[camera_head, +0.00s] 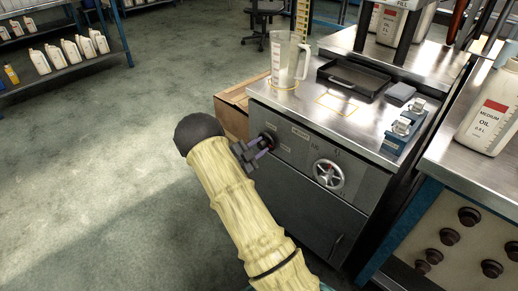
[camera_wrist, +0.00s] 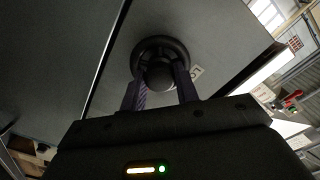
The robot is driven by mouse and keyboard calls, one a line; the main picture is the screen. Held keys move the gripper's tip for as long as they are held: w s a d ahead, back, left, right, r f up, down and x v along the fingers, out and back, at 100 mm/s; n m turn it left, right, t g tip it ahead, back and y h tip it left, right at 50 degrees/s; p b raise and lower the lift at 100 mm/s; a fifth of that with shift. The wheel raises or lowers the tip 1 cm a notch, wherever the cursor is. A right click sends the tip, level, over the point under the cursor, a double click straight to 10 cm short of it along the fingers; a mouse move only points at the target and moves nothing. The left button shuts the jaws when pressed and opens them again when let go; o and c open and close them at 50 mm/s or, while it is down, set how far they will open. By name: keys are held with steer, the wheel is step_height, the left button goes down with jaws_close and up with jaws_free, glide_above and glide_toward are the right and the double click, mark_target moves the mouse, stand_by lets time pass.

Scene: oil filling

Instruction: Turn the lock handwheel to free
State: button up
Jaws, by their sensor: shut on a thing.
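A dark round handwheel or knob (camera_head: 268,140) sits on the left of the cabinet's grey front panel. In the wrist view the dark knob (camera_wrist: 160,52) has a wide rim and a round hub. My gripper (camera_head: 259,150) reaches it from the left. In the wrist view my gripper (camera_wrist: 161,80) has its two fingers on either side of the hub, shut on it. A silver spoked handwheel (camera_head: 328,174) is on the same panel to the right, apart from my gripper. Small labels are near both; I cannot read them. The knob's turned position cannot be told.
A clear measuring jug (camera_head: 288,62) stands on the steel cabinet top, beside a black tray (camera_head: 353,79) and a blue block with silver fittings (camera_head: 404,125). A cardboard box (camera_head: 232,107) is left of the cabinet. A bench with an oil bottle (camera_head: 490,115) is at right.

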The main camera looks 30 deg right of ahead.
steer(key=shift+f, duration=0.1)
stand_by(0.4)
steer(key=o, duration=1)
steer(key=shift+c, duration=0.2)
steer(key=shift+a, duration=0.1)
steer(key=p+v, duration=0.3)
steer(key=v, duration=1.4)
steer(key=shift+p, duration=0.4)
steer(key=shift+a, duration=0.1)
